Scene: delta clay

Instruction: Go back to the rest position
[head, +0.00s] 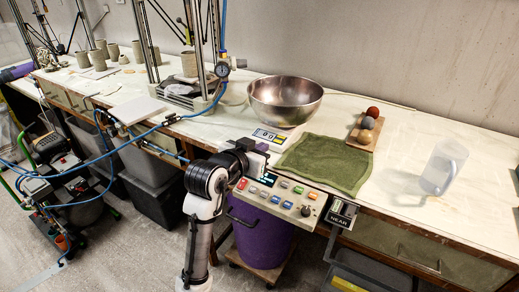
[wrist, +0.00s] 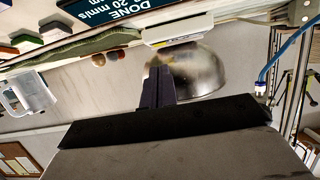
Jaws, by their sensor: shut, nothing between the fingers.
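My gripper (head: 262,158) is at the front edge of the bench, by the control panel (head: 285,197) with its coloured buttons. In the wrist view its fingers (wrist: 157,75) are together, with nothing between them. They point toward the steel bowl (wrist: 197,70), which looks upside down there. In the head view the bowl (head: 285,100) stands farther back on the bench, apart from my gripper. A small scale with a display (head: 268,136) lies just beyond my gripper, which partly hides it.
A green towel (head: 325,163) lies behind the panel. A clear jug (head: 443,167) stands at right, and a board (head: 364,140) holds balls. A tall frame (head: 200,60) with blue hoses stands left. A purple bin (head: 262,235) is below the bench.

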